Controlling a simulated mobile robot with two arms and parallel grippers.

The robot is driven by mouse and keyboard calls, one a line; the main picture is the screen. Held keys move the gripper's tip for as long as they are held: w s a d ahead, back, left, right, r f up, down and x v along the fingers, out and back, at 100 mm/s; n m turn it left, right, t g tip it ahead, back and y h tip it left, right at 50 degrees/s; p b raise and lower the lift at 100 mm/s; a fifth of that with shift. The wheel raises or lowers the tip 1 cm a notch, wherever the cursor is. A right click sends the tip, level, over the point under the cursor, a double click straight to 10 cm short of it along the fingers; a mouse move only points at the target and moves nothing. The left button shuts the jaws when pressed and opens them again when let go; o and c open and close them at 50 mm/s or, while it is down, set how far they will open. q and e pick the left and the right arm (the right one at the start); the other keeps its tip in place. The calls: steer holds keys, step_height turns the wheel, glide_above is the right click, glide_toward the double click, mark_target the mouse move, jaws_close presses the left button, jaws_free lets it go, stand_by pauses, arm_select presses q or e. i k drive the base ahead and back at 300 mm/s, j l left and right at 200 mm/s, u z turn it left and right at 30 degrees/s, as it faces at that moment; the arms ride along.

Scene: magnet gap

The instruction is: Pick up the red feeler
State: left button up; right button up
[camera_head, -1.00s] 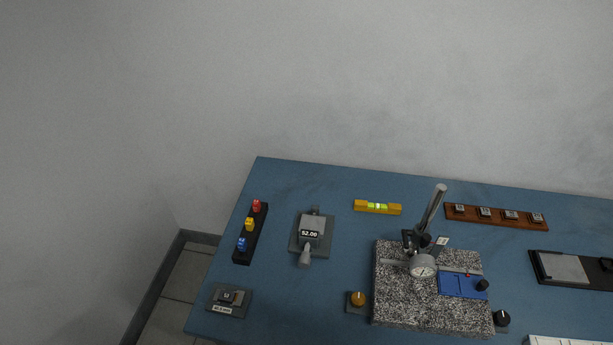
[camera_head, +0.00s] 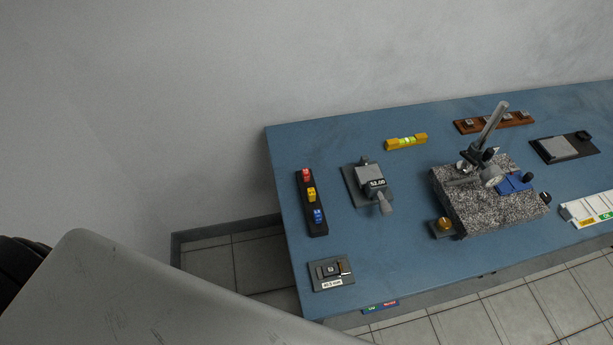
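The red feeler (camera_head: 306,175) is a small red block at the far end of a black rack (camera_head: 313,228) on the left part of the blue table. A yellow feeler (camera_head: 311,194) sits in the middle of the rack and a blue one (camera_head: 318,215) at the near end. Nothing touches the red feeler. Neither of my grippers is in view. A large grey surface, probably part of my own arm or body, fills the lower left corner.
A small dark block on a plate (camera_head: 331,272) lies nearer. A speckled granite block (camera_head: 468,208) with a dial stand and a yellow level (camera_head: 406,142) are further right. Blue table (camera_head: 400,275) is bare in front.

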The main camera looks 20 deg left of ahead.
mark_target(305, 174)
steer(key=i+j+z, duration=0.1)
steer(key=j+z, duration=0.35)
steer(key=j, duration=0.15)
steer(key=j+z, duration=0.5)
steer(key=j, duration=0.15)
steer(key=k+j+z, duration=0.1)
steer(key=j+z, duration=0.35)
steer(key=j, duration=0.15)
